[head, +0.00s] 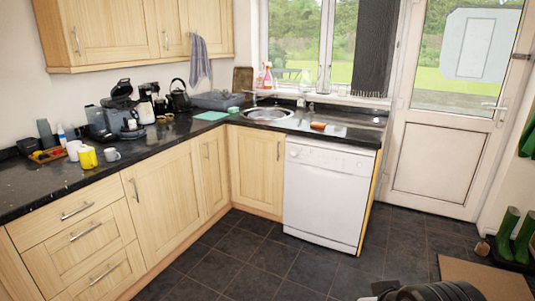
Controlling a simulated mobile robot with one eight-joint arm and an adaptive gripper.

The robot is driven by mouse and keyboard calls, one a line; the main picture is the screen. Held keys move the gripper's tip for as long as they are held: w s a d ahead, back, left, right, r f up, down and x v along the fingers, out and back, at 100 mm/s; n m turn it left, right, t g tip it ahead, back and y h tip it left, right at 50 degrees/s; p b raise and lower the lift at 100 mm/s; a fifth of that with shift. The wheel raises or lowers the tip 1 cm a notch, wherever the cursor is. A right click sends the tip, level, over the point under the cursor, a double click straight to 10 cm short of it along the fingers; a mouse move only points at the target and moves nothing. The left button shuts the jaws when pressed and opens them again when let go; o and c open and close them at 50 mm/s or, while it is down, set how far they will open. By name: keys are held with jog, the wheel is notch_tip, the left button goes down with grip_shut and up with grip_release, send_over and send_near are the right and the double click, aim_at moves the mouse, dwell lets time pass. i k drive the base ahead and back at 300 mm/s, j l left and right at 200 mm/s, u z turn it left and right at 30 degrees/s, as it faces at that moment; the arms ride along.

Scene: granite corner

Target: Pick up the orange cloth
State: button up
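A dark, rounded part at the bottom right edge looks like part of my own arm. No gripper fingers can be made out in this view, and the floor lies between that part and the counter.
The sink (267,114) is left of the orange item, with a teal cloth (210,116) farther left. The dishwasher (326,193) stands below. A yellow mug (88,157) and appliances crowd the left counter. Green boots (508,232) stand at right. The middle floor is clear.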

aim_at(319, 125)
jog(key=i, duration=2.5)
jog(key=i+j+z, duration=0.1)
jog(key=i+z, duration=0.15)
jog(key=i, duration=0.2)
jog(key=i+j+z, duration=0.25)
jog(key=i, duration=0.25)
jog(key=i+j+z, duration=0.25)
jog(key=i, duration=0.2)
jog(key=i+j+z, duration=0.25)
jog(key=i, duration=0.2)
